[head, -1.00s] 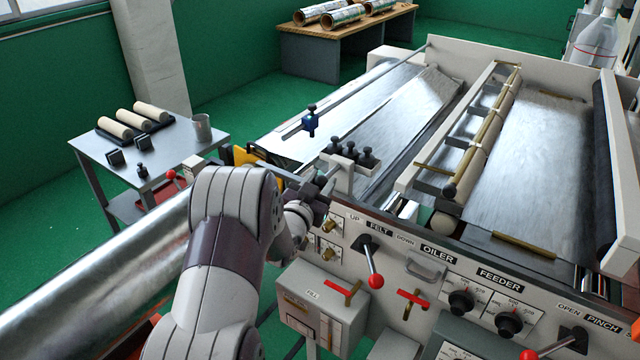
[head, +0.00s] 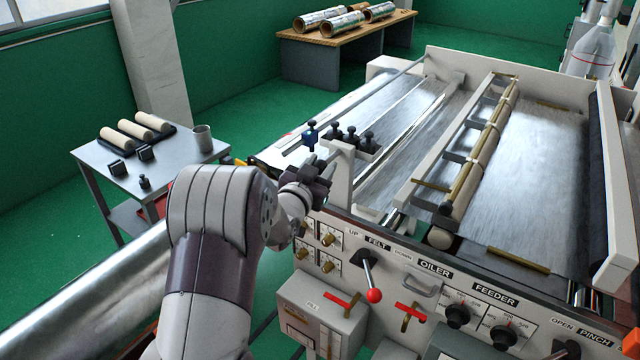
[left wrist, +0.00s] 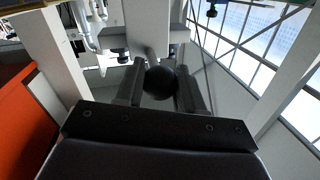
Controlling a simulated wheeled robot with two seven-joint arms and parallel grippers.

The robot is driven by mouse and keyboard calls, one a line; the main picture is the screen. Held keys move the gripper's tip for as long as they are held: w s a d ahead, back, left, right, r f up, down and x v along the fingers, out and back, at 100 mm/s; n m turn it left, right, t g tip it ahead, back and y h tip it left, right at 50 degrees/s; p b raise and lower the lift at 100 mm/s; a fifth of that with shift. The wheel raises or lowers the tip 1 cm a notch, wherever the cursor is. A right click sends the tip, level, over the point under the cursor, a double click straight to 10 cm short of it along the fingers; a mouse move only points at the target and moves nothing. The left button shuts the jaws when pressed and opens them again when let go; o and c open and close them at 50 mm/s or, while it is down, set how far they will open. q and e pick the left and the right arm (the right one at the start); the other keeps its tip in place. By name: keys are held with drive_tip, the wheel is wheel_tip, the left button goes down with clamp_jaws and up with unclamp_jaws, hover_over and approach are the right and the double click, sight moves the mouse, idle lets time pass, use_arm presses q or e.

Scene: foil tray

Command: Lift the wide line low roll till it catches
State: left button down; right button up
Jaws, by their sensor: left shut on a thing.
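My left gripper (head: 322,172) is at the near left corner of the machine, beside a pale upright post (head: 341,178). The left wrist view shows its two fingers (left wrist: 158,92) shut around a round black knob (left wrist: 159,82). A pale stem runs from the knob toward a light block. In the head view my gripper hides the knob. The low roll itself cannot be clearly made out; a thin long rod (head: 385,90) runs along the machine's left side. My right gripper is not in view.
The front panel holds the red-knobbed felt lever (head: 373,295), the oiler box and feeder dials (head: 503,337). Black knobs (head: 352,137) and a blue clamp (head: 310,135) stand close behind my gripper. A side table (head: 180,165) with pale rolls stands left.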

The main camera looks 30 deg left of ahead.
use_arm(q)
wheel_tip(320, 180, up, 9)
drive_tip(key=shift+f+p, duration=0.1)
drive_tip(key=shift+p, duration=0.9)
drive_tip(key=c, duration=0.8)
unclamp_jaws()
drive_tip(key=shift+w+a, duration=0.1)
drive_tip(key=shift+o, duration=0.4)
drive_tip(key=shift+s+f, duration=0.2)
drive_tip(key=shift+f, duration=0.1)
drive_tip(key=shift+s+f+b, duration=0.1)
drive_tip(key=shift+s+b, duration=0.2)
drive_tip(key=shift+s, duration=0.05)
drive_tip(key=s+d+b, duration=0.1)
drive_tip(key=s+b, duration=0.2)
drive_tip(key=s, duration=0.8)
drive_tip(key=shift+s+d+r, duration=0.2)
drive_tip(key=shift+s+d, duration=0.1)
drive_tip(key=shift+s, duration=0.1)
